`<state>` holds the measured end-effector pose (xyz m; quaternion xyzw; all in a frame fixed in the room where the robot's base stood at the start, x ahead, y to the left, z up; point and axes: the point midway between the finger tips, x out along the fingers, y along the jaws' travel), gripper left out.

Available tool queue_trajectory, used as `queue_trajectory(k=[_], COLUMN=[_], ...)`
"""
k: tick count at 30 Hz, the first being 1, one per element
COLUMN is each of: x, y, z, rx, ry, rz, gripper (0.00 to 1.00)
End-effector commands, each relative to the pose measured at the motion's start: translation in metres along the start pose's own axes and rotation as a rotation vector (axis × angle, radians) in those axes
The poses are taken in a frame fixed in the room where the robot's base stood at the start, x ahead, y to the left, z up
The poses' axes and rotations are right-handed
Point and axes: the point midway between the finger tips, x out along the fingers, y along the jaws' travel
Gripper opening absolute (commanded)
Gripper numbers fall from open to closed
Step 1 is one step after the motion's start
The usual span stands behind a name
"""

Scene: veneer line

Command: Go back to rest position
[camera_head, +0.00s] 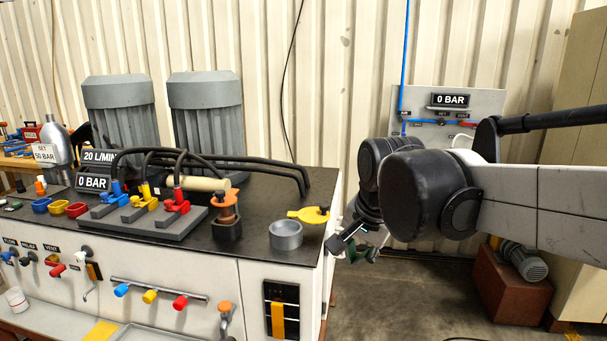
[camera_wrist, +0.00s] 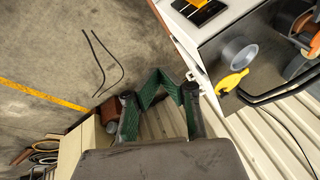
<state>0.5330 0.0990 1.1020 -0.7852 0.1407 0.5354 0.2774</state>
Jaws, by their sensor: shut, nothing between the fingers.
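My arm reaches in from the right in the head view. My gripper (camera_head: 355,243) hangs just off the right end of the workbench (camera_head: 250,250), above the floor and apart from the bench. It also shows in the wrist view (camera_wrist: 160,78), where its green fingers are drawn together with nothing held between them. In the head view the fingers are small and partly hidden by my wrist.
Near the bench's right end are a grey cup (camera_head: 286,236), a yellow clamp (camera_head: 309,214) and an orange-topped part (camera_head: 225,205). A panel (camera_head: 470,103) reads 0 BAR. A motor on a brown base (camera_head: 510,285) stands right. Open floor lies below my gripper.

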Motion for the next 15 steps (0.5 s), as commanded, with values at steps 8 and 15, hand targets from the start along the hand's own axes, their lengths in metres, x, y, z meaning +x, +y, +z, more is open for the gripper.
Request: queue_trajectory(k=[8, 15], x=[-0.017, -0.016], y=[0.079, 0.139], z=[0.028, 0.059], rx=[-0.237, -0.446], ry=[0.087, 0.167], rz=[-0.024, -0.019], gripper=[0.0, 0.0])
